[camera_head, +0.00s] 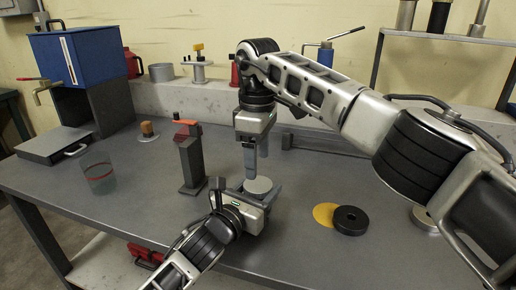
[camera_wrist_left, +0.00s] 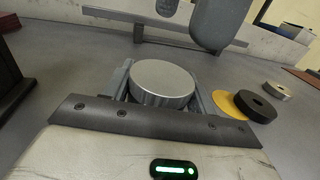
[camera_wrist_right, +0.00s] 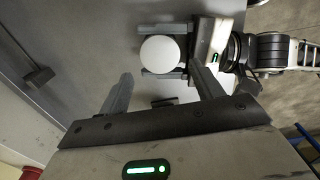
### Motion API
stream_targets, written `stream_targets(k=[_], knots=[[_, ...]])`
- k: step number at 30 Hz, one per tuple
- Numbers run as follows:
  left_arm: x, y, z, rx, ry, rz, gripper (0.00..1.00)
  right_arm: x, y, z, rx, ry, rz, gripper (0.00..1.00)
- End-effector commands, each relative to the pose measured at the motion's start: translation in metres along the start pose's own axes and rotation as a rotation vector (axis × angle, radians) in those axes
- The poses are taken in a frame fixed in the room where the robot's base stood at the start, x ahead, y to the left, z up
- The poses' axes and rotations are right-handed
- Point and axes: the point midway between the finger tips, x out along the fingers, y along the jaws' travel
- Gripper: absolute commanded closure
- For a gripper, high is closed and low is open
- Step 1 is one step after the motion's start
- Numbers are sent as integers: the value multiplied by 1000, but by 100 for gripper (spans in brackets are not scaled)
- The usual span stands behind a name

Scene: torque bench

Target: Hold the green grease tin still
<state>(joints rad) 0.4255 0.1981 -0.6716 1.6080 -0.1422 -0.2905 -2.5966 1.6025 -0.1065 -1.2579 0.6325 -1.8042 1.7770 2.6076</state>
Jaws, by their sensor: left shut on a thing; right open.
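A round tin with a pale silver lid (camera_head: 258,186) stands upright on the bench; its lid also shows in the left wrist view (camera_wrist_left: 162,80) and the right wrist view (camera_wrist_right: 160,54). No green shows, as its side is mostly hidden. My left gripper (camera_head: 262,193) is shut on the tin, with one finger along each side of it, low at the bench. My right gripper (camera_head: 256,152) is above the tin, pointing down, open and empty. In the right wrist view its fingers (camera_wrist_right: 163,92) are apart, and the tin lies beyond them.
A black ring (camera_head: 350,220) and a yellow disc (camera_head: 325,215) lie to the right. A grey post with an orange top (camera_head: 190,160) stands close on the left. A clear tumbler with a red band (camera_head: 98,178) stands farther left. A blue box (camera_head: 98,55) is at the back left.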

Motion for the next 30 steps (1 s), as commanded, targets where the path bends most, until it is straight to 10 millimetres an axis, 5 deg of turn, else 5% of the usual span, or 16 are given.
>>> stream_targets(k=[10, 22, 26, 30], knots=[[0, 0, -1, 1, 1, 0, 100, 50, 0, 1, -2, -2, -1, 34], [0, 0, -1, 1, 2, 1, 100, 59, 0, 1, -2, -1, 1, 34], [0, 0, -1, 1, 2, 1, 100, 58, 0, 1, -2, -1, 1, 68], [0, 0, -1, 1, 2, 1, 100, 58, 0, 1, -2, -1, 1, 71]])
